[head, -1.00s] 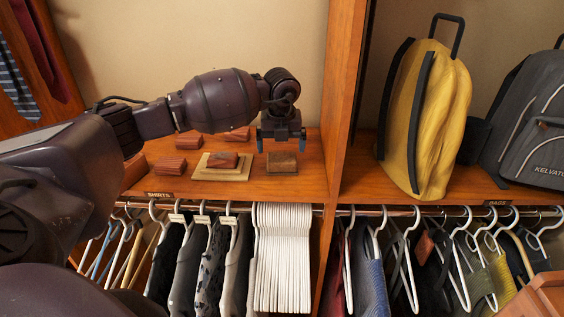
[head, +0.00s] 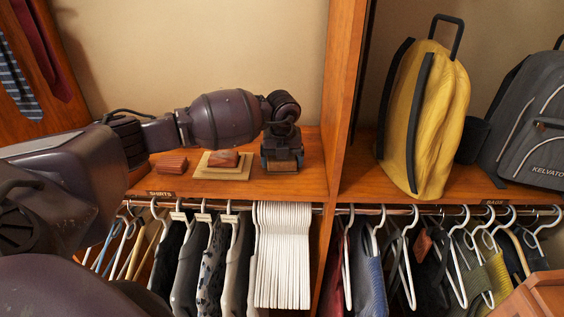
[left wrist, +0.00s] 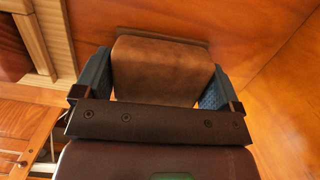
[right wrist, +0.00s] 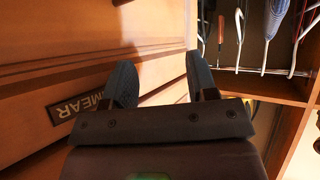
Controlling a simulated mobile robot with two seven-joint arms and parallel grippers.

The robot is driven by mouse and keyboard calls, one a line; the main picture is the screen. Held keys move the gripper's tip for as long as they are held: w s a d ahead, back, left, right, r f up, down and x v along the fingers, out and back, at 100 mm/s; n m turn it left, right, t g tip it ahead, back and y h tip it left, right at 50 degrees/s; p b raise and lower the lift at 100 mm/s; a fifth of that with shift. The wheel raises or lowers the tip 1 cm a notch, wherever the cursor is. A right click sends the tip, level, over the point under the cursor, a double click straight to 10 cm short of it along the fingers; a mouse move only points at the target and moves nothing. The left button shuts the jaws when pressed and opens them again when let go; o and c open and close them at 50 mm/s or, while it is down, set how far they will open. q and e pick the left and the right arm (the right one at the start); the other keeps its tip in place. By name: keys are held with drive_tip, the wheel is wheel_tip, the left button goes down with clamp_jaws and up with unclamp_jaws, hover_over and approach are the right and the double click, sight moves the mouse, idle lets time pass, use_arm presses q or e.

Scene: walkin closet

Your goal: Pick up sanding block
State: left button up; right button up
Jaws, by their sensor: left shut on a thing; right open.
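The sanding block (head: 283,166) is a brown block on the wooden shelf, near the upright divider. My left gripper (head: 282,158) is over it from above, with its fingers on either side. In the left wrist view the block (left wrist: 163,70) fills the space between the two blue-grey fingertips of the left gripper (left wrist: 155,82), which is shut on it. Whether the block has left the shelf cannot be told. My right gripper (right wrist: 158,85) shows only in the right wrist view, open and empty, in front of a wooden drawer front.
Another reddish block (head: 171,164) lies further left. The wooden divider (head: 338,100) stands close on the right. A yellow backpack (head: 430,120) is beyond it. Hangers (head: 283,255) hang below.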

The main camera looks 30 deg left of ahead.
drive_tip(key=shift+r, duration=0.15)
use_arm(q)
drive_tip(key=shift+r, duration=0.3)
drive_tip(key=shift+r+b, duration=1.4)
drive_tip(key=shift+r, duration=8.35)
use_arm(e)
drive_tip(key=shift+w+a+f, duration=0.15)
drive_tip(key=shift+w+f, duration=0.5)
drive_tip(key=shift+f, duration=0.05)
